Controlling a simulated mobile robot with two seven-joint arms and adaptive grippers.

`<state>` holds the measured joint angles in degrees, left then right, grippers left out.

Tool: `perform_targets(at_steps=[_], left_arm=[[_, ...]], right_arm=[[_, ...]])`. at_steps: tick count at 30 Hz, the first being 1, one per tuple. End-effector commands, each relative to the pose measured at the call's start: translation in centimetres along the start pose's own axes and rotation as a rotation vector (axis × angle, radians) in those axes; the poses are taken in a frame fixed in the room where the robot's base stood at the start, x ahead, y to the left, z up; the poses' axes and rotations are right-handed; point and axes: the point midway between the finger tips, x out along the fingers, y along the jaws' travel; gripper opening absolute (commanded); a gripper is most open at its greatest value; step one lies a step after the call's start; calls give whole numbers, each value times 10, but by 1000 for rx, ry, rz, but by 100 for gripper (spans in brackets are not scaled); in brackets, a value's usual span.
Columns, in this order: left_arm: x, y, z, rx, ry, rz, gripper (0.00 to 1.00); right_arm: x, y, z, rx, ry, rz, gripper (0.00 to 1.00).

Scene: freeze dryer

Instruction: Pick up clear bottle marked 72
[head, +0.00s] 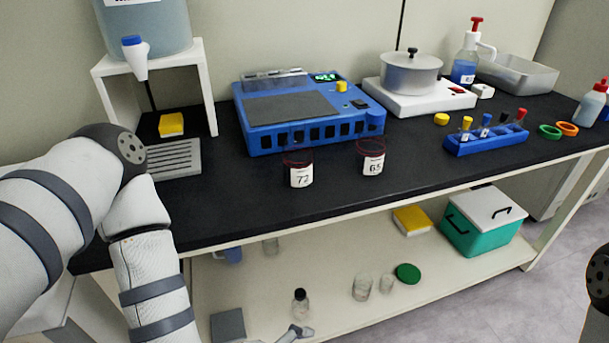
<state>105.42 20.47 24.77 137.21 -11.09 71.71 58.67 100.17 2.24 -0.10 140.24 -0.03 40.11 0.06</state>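The clear bottle marked 72 (301,176) stands upright on the black bench top near its front edge, in front of the blue device. It is see-through with a reddish rim and a white label. A similar clear bottle marked 65 (373,165) stands to its right. My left arm comes down at the left, well apart from the bottles. A small grey piece at the bottom edge, below the bench top, looks like the tip of my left gripper (295,333); most of it is cut off. My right gripper is out of view.
Behind the bottles is the blue device (312,132). A blue tube rack (486,140) and a pot (410,74) on a white base are to the right. A water tank stand (206,85) is at the left. The lower shelf (330,280) holds jars and a green box (478,232).

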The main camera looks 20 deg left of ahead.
Motion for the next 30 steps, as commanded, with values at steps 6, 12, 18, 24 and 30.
perform_targets(at_steps=[6,12,18,24,30], left_arm=[[-32,203,-41,-993,-164,738,74],[-77,267,-71,-1324,-363,1024,74],[-59,304,-85,-1337,-378,1040,74],[-41,323,-94,-1337,-375,1034,74],[-14,347,-106,-1335,-374,1033,74]], right_arm=[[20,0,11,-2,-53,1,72],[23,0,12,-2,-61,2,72],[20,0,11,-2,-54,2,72],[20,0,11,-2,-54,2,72],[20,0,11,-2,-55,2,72]])
